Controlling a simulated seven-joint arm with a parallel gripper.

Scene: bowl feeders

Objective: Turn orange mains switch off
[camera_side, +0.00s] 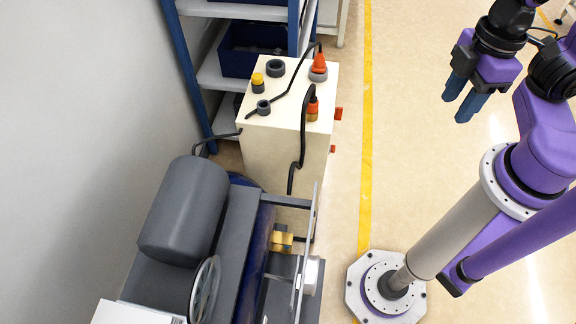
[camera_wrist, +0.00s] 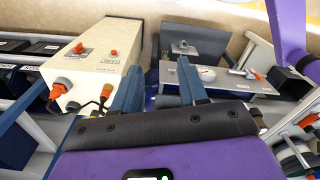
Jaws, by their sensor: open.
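The cream control box (camera_side: 262,148) stands left of centre in the side view and at the upper left in the wrist view (camera_wrist: 97,68). Two orange switches show on one face: a larger knob (camera_wrist: 80,48) and a smaller one (camera_wrist: 114,53). In the side view they stick out on the right side, one upper (camera_side: 338,113) and one lower (camera_side: 333,149). The labels are too small to read, so I cannot tell which is the mains switch or how each is set. My gripper (camera_side: 462,100) is open and empty, well right of the box, touching nothing.
Orange-tipped plugs (camera_side: 319,65) with black cables sit on top of the box. A grey motor unit (camera_side: 183,211) and handwheel (camera_side: 205,290) stand in front of it. A blue shelf (camera_side: 186,75) is behind. The floor between the box and my gripper is clear.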

